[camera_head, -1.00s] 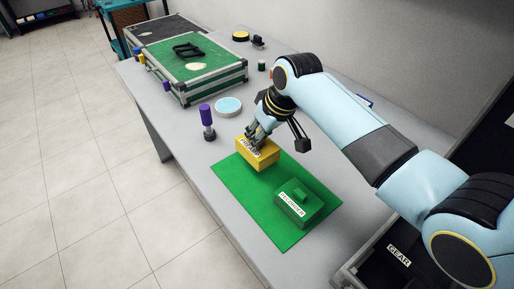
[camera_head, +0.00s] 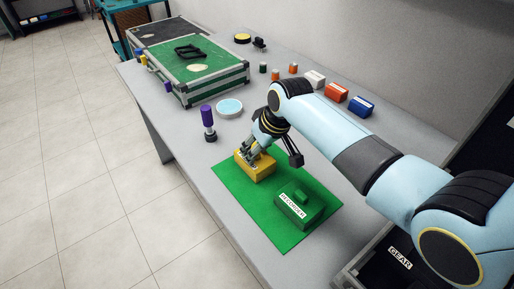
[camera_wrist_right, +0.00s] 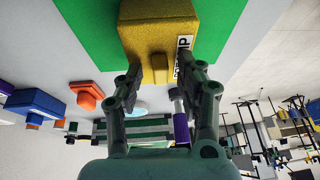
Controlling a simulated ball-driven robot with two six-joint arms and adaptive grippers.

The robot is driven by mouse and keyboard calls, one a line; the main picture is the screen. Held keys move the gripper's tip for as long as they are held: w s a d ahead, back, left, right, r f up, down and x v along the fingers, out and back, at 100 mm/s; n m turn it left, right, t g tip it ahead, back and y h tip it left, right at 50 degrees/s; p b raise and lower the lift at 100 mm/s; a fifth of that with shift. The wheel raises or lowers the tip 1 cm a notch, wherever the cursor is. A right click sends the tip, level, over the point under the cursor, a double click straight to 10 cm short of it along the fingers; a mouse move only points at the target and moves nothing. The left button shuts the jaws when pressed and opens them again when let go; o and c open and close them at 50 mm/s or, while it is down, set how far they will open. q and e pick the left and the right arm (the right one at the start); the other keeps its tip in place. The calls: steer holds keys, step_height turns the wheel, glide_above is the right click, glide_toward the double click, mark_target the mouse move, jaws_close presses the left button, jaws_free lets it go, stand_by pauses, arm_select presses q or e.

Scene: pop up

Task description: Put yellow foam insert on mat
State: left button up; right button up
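The yellow foam insert (camera_head: 262,173) is a block with a small knob and a white label; it sits on the far end of the green mat (camera_head: 240,196). My right gripper (camera_head: 250,158) is just above it, pointing down. In the right wrist view, the fingers of the right gripper (camera_wrist_right: 162,75) stand apart on either side of the knob of the yellow insert (camera_wrist_right: 158,28), with gaps visible. The label is partly hidden by a finger. My left gripper is not in view.
A green insert labelled RECORDER (camera_head: 297,212) sits on the nearer part of the mat. A purple-topped bottle (camera_head: 208,122) and a round blue-topped dish (camera_head: 230,107) stand behind. Red (camera_head: 335,92) and blue (camera_head: 361,106) blocks lie along the wall side. A green case (camera_head: 195,70) is farther back.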

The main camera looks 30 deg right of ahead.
steer(key=p+v, duration=0.1)
steer(key=v, duration=1.1)
steer(key=shift+p, duration=0.4)
steer(key=shift+r, duration=0.1)
